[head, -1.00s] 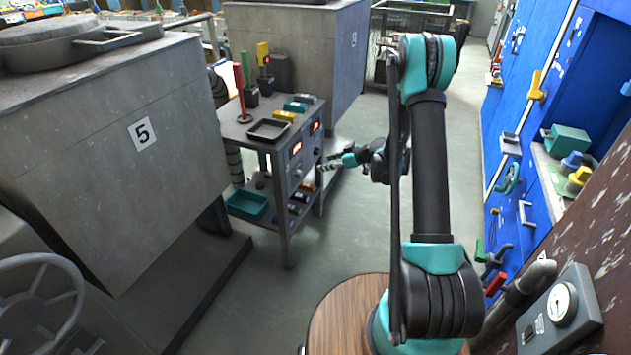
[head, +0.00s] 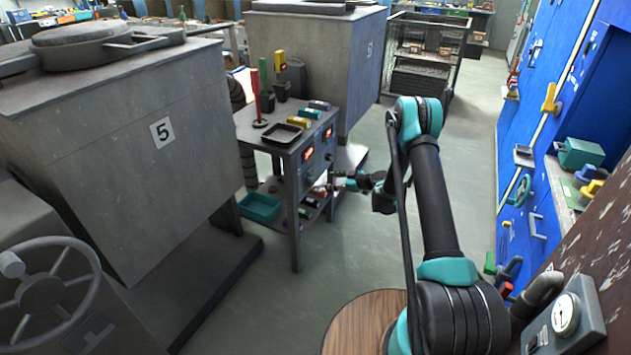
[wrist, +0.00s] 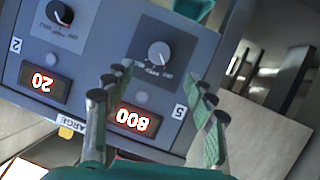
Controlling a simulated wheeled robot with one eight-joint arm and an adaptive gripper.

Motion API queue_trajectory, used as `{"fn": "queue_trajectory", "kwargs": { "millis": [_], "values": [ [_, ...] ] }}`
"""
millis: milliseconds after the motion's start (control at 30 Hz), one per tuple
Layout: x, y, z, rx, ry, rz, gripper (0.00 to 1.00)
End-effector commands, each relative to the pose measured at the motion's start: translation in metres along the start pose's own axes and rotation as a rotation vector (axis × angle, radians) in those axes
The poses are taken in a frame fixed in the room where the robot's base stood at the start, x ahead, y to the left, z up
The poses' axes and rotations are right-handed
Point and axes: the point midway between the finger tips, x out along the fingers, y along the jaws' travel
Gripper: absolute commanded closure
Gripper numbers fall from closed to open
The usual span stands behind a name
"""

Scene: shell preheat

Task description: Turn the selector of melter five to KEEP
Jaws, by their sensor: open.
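The selector of melter five is a round grey knob (wrist: 158,54) on a blue-grey panel (wrist: 100,45). It shows in the wrist view, where the panel appears upside down. A "5" and a lit red display (wrist: 133,120) reading 800 are beside it. The knob's lettering is too small to read. My gripper (wrist: 157,78) is open and empty, its fingers on either side of the knob in the picture; I cannot tell how far off it is. In the head view my gripper (head: 337,182) is at the front of the cart (head: 293,205) that carries the panel.
A second knob (wrist: 61,12) and a display (wrist: 43,82) reading 20, marked "2", sit beside it. A black tray (head: 282,134) and small blocks lie on the cart top. The large grey melter (head: 120,180) marked 5 stands left. Blue cabinets (head: 560,100) line the right; floor between is clear.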

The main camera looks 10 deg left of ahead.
Motion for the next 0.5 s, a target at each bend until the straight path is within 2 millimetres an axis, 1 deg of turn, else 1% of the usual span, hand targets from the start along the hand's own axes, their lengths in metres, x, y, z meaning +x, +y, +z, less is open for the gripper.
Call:
{"fn": "queue_trajectory", "kwargs": {
  "millis": [33, 100, 300, 400, 500],
  "values": [
    [0.011, -0.001, 0.000, 0.000, 0.001, -0.001, 0.44],
    [0.025, -0.001, 0.000, -0.001, 0.000, -0.003, 0.44],
    [0.062, -0.001, 0.000, 0.000, -0.001, -0.001, 0.44],
    [0.076, 0.000, 0.000, 0.000, 0.000, -0.001, 0.44],
    [0.086, 0.000, 0.000, 0.000, 0.000, -0.001, 0.44]
  ]
}}
